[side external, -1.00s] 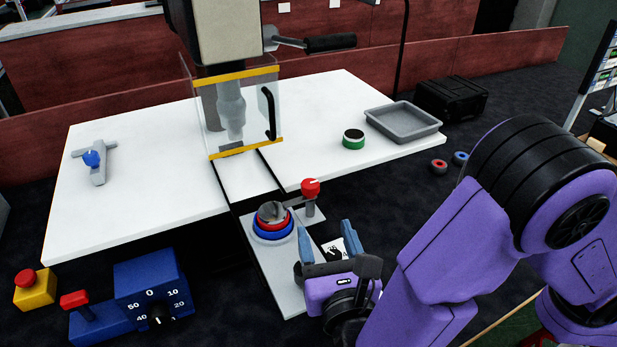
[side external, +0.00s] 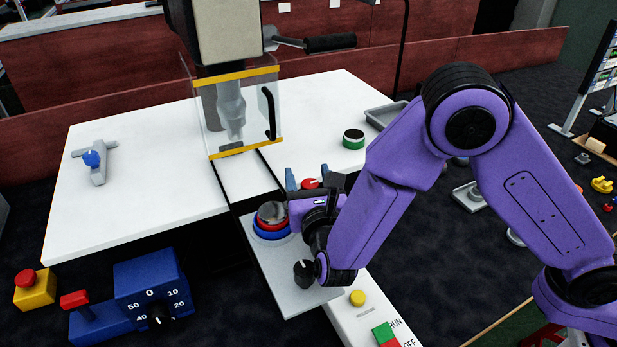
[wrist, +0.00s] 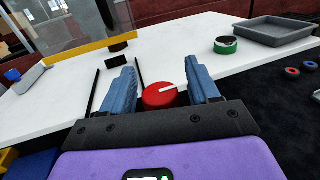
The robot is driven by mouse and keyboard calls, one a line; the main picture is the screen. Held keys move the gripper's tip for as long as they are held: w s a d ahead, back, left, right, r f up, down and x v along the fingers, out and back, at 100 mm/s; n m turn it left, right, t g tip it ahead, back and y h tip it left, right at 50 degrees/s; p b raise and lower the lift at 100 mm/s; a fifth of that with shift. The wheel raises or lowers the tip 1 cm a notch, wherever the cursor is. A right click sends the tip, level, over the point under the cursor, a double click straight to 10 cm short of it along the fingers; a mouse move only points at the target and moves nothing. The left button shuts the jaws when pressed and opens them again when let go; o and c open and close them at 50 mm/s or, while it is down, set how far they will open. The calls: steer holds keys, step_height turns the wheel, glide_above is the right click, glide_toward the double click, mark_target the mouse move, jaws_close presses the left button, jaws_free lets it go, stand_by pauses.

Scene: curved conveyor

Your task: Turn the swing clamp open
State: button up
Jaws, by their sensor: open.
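The swing clamp has a round red knob with a white pointer line; the red knob (wrist: 160,95) shows between my fingers in the wrist view. In the side view the red knob (side external: 311,183) is partly hidden behind my gripper (side external: 307,178). My gripper (wrist: 162,85) is open, with one blue finger on each side of the knob. A gap shows on each side in the wrist view, wider on the right; contact is not visible. A metal workpiece in red and blue rings (side external: 271,221) sits on the grey plate (side external: 285,270) left of my gripper.
A press with a clear guard (side external: 245,110) stands behind the plate. A green-and-black round part (side external: 353,139) and a grey tray (side external: 384,115) are on the white table (side external: 310,120). A blue dial box (side external: 152,288) is at front left. A control box (side external: 360,315) lies near the front.

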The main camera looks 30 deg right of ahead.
steer(key=shift+c, duration=0.2)
steer(key=c, duration=0.9)
steer(key=shift+n+y, duration=0.4)
steer(key=shift+y, duration=0.2)
steer(key=n+y, duration=0.1)
steer(key=y, duration=0.1)
steer(key=n+y, duration=0.3)
steer(key=y, duration=0.2)
steer(key=shift+a+n, duration=0.25)
steer(key=shift+n, duration=0.05)
steer(key=shift+a+n+g+y, duration=0.2)
steer(key=shift+n+g+y, duration=0.2)
steer(key=shift+n+y, duration=0.7)
steer(key=shift+a+n+g+y, duration=0.15)
steer(key=shift+n+g+y, duration=0.35)
steer(key=shift+y, duration=1)
steer(key=o, duration=0.9)
